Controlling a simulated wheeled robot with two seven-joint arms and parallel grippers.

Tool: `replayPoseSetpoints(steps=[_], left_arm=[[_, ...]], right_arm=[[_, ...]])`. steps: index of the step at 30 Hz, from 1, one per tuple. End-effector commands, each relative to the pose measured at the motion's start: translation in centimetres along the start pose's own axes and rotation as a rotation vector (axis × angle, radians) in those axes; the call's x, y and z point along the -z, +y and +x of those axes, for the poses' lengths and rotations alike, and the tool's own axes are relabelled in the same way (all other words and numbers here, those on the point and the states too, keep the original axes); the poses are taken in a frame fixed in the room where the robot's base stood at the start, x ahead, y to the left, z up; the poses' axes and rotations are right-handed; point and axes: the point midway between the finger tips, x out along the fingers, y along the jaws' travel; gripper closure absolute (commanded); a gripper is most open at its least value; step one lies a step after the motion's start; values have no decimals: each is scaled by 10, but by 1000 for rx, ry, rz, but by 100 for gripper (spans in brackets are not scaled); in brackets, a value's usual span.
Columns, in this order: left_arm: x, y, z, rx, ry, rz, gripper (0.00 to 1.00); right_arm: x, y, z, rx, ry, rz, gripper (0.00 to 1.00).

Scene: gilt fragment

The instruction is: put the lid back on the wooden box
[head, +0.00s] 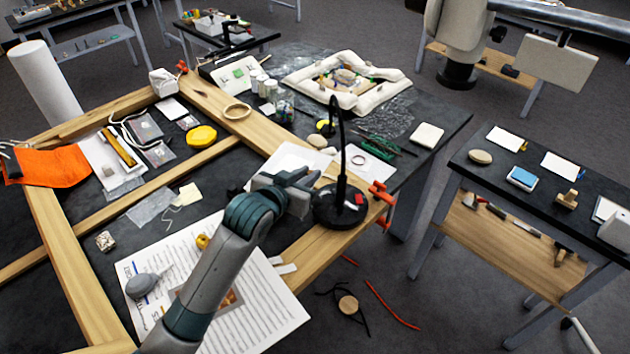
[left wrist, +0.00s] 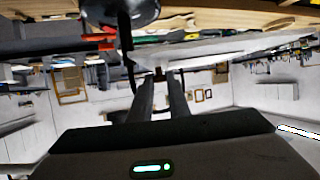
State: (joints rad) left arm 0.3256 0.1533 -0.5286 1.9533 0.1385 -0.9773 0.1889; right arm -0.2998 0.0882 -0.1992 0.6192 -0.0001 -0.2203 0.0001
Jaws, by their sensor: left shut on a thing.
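My left gripper (head: 306,184) reaches in over the worktable, close to the black base of a lamp. Its two fingers show close together in the left wrist view (left wrist: 159,84), shut on a small dark thing (left wrist: 158,73) at their tips. I cannot tell whether that thing is the lid; the hand hides it in the head view. I cannot make out a wooden box with certainty in either view. My right gripper is not in view.
The black lamp (head: 340,207) with its upright stem stands right beside the gripper. A large wooden frame (head: 215,108) spans the table. Red clamps (head: 381,192) sit at the right edge. A side table (head: 480,186) with small objects stands across a gap.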

Motion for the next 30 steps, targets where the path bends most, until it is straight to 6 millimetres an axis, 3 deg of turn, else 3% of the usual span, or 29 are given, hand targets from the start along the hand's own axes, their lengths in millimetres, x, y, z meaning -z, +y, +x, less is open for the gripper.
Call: replayPoseSetpoints(steps=[5, 11, 19, 22, 30], left_arm=[[2, 3, -18, 69, 3, -32, 100], [4, 10, -46, 151, 3, -68, 100], [2, 10, -102, 318, 4, -139, 100], [-7, 7, -125, 394, 2, -171, 100], [-47, 2, -123, 443, 0, -185, 100]], right_arm=[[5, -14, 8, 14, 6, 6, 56], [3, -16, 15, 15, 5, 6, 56], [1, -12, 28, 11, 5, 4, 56], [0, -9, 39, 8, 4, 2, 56], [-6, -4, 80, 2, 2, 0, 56]])
